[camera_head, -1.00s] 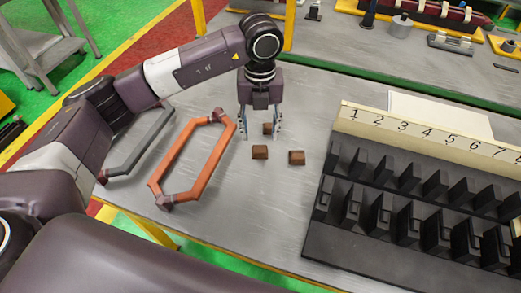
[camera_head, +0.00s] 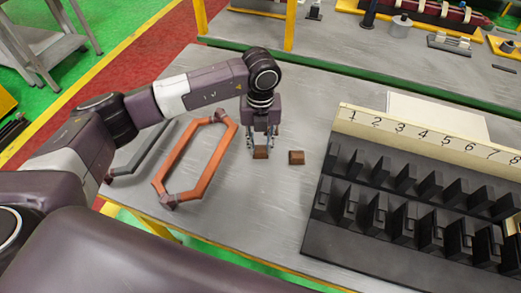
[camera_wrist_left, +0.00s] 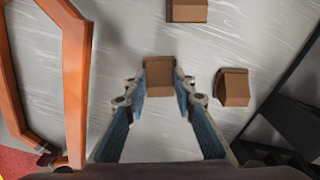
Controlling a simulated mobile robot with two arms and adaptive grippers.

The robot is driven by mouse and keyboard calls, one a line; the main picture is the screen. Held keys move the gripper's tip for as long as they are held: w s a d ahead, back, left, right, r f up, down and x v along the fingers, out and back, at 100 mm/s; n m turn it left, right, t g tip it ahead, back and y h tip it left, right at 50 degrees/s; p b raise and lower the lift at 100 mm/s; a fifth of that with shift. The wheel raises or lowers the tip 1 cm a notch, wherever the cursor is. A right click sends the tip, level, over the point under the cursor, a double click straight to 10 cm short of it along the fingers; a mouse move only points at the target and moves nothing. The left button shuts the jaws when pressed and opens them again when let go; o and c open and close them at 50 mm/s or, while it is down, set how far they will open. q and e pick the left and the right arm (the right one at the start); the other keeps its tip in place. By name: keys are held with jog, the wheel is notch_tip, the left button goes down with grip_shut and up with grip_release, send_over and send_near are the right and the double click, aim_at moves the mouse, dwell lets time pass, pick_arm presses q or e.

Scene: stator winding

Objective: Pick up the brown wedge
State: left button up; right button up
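Several small brown wedges lie on the grey table. My left gripper (camera_head: 261,152) points down over one brown wedge (camera_head: 261,154). A second wedge (camera_head: 297,157) lies apart to the right and also shows in the wrist view (camera_wrist_left: 233,88). A third wedge (camera_wrist_left: 187,10) shows at the top of the wrist view; my gripper hides it in the head view. My right gripper is not in view.
An orange coil frame (camera_head: 197,160) lies left of the gripper, with a grey frame (camera_head: 142,150) beyond it. A black slotted rack (camera_head: 395,215) with a numbered strip (camera_head: 430,140) stands to the right. The table (camera_head: 255,215) is clear in front.

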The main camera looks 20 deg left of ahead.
pick_arm(q)
grip_shut()
jog(key=shift+r, duration=0.1)
